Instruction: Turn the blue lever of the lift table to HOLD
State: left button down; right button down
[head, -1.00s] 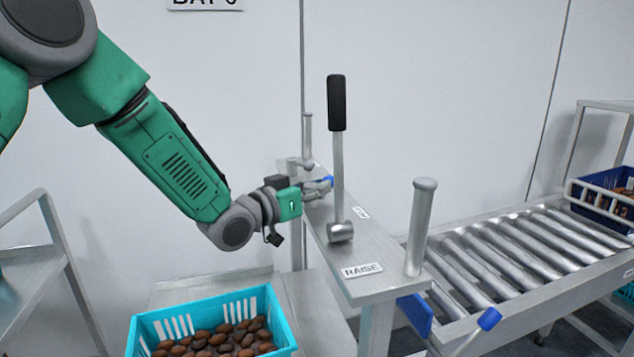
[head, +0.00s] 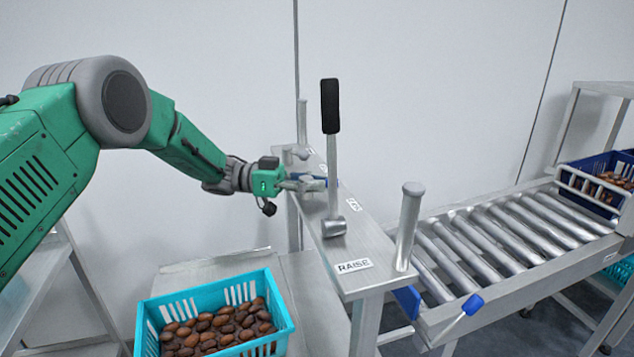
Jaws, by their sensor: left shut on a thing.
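The blue lever (head: 322,178) is at the far part of the narrow metal lift-table top (head: 349,247). Only a little of its blue shows, partly hidden by my gripper. My left gripper (head: 313,184) reaches in from the left and is shut on the blue lever, just behind and left of the tall black-handled lever (head: 331,106). The RAISE label (head: 354,266) lies at the near end of the top. A smaller label (head: 353,204) farther back is too small to read, so I cannot tell which setting the blue lever points at. My right gripper is out of view.
The black-handled lever stands upright close to my fingers. A metal post (head: 408,228) stands at the near right corner. A turquoise crate of dates (head: 291,324) is below left. A roller conveyor (head: 520,243) with another blue-tipped lever (head: 472,305) is at right.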

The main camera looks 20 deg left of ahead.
pick_arm(q)
jog(key=m+g+b, duration=0.2)
jog(key=g, duration=0.1)
jog(key=m+g+b, duration=0.1)
jog(key=g, duration=0.1)
jog(key=shift+s+f+m, duration=0.25)
jog(key=shift+s+m, duration=0.05)
jog(key=shift+s, duration=0.05)
jog(key=shift+s+r+m+g+b, duration=0.15)
jog(key=shift+m+g+b, duration=0.4)
jog(key=shift+g, duration=0.55)
jog(key=shift+r+y, duration=0.1)
jog(key=shift+y, duration=0.2)
jog(key=c, duration=1.6)
grip_release()
jog(key=shift+r, duration=0.2)
jog(key=r, duration=0.9)
jog(key=shift+w+a+r, duration=0.1)
jog(key=shift+w+r, duration=0.1)
jog(key=shift+r, duration=0.1)
